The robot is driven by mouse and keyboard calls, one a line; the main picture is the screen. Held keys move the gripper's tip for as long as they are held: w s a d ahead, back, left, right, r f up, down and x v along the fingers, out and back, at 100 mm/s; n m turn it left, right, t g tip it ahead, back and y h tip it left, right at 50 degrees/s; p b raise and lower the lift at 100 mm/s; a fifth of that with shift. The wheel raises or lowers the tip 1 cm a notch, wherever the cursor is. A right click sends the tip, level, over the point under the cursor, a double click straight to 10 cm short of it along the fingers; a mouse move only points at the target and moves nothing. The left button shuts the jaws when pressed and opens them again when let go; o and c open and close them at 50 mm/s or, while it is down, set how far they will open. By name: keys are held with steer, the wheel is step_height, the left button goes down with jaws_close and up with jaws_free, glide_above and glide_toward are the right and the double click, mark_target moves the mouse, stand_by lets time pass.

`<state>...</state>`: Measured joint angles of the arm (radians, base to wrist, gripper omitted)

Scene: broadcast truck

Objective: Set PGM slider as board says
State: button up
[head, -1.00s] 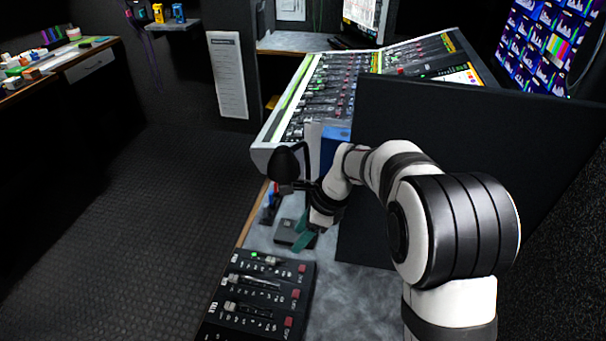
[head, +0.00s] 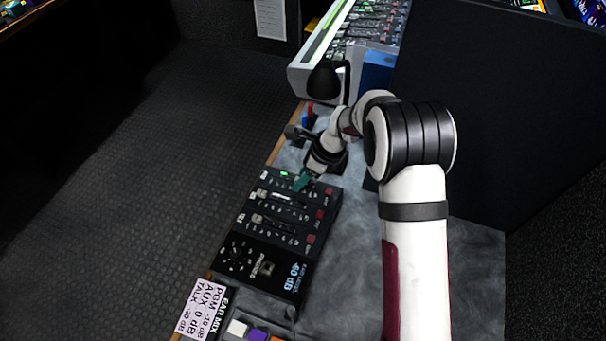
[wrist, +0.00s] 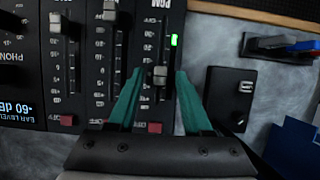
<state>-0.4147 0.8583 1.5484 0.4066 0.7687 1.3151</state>
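The ear-mix panel (head: 285,222) is a black box with three sliders, red buttons and a knob section. My gripper (head: 302,181) is over its far end in the head view. In the wrist view, my gripper's teal fingers (wrist: 160,80) are open, one on each side of the PGM slider knob (wrist: 160,77). I cannot tell whether they touch it. A green light (wrist: 174,40) glows beside that slider. The two other slider knobs, one in the middle (wrist: 110,10) and one to the left (wrist: 57,22), show nearer the top. The white board (head: 203,310) seems to read PGM -10 dB, AUX 0 dB, TALK -20 dB.
A small dark box (wrist: 230,98) sits right of the panel in the wrist view, with a blue-ended item (wrist: 285,45) beyond. A large mixing desk (head: 350,40) and a black partition (head: 480,90) stand behind. Grey tabletop (head: 340,260) is clear right of the panel.

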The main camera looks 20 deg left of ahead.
jaws_close()
steer(key=shift+a, duration=0.1)
stand_by(1.2)
